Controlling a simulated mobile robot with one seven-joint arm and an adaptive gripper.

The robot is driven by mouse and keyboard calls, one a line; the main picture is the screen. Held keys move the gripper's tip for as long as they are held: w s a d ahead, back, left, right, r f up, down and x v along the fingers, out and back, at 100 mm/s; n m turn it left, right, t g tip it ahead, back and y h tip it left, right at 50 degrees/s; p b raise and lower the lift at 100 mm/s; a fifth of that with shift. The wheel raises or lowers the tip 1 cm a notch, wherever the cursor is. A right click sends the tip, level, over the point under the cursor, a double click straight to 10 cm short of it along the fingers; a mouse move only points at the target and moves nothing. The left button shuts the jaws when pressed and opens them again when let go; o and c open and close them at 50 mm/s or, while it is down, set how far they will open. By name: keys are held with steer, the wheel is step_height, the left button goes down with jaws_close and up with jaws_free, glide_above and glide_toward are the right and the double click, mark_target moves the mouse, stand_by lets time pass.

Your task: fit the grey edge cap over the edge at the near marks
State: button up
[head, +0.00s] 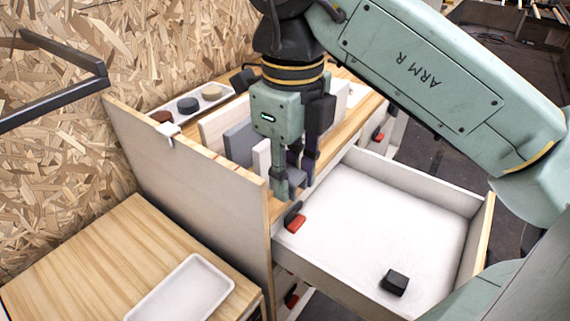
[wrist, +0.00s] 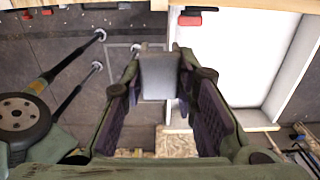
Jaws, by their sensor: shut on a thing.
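My gripper (head: 293,188) points down beside the near end of the upright panel and is shut on a grey edge cap. The cap (wrist: 158,76) shows between the two fingers in the wrist view; in the head view the fingers mostly hide it. The upright panel (head: 190,185) has a long bare wood-toned top edge (head: 236,167) running from far left to near right. My gripper is to the right of its near end, and the cap is apart from the edge. Small reddish marks show faintly along the edge; I cannot tell the near pair clearly.
A white clip (head: 171,133) sits on the panel's edge farther back. White and grey boards (head: 238,143) stand behind my gripper. An open white drawer (head: 370,215) holds a black block (head: 395,282). A white tray (head: 185,289) lies on the lower wooden top. A tray of round pieces (head: 212,93) stands behind.

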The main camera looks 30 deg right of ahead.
mark_target(228, 164)
steer(key=shift+w+a, duration=0.1)
steer(key=shift+w+a, duration=0.7)
steer(key=shift+w, duration=1.25)
steer(key=shift+w+a, duration=0.7)
steer(key=shift+w, duration=1.2)
steer(key=shift+w+a, duration=0.7)
steer(key=shift+w, duration=1.25)
steer(key=shift+f, duration=0.2)
steer(key=shift+f, duration=0.25)
steer(key=shift+f+b, duration=0.1)
steer(key=shift+b, duration=0.2)
steer(key=shift+f, duration=0.3)
steer(key=shift+f+b, duration=0.1)
steer(key=shift+b, duration=0.2)
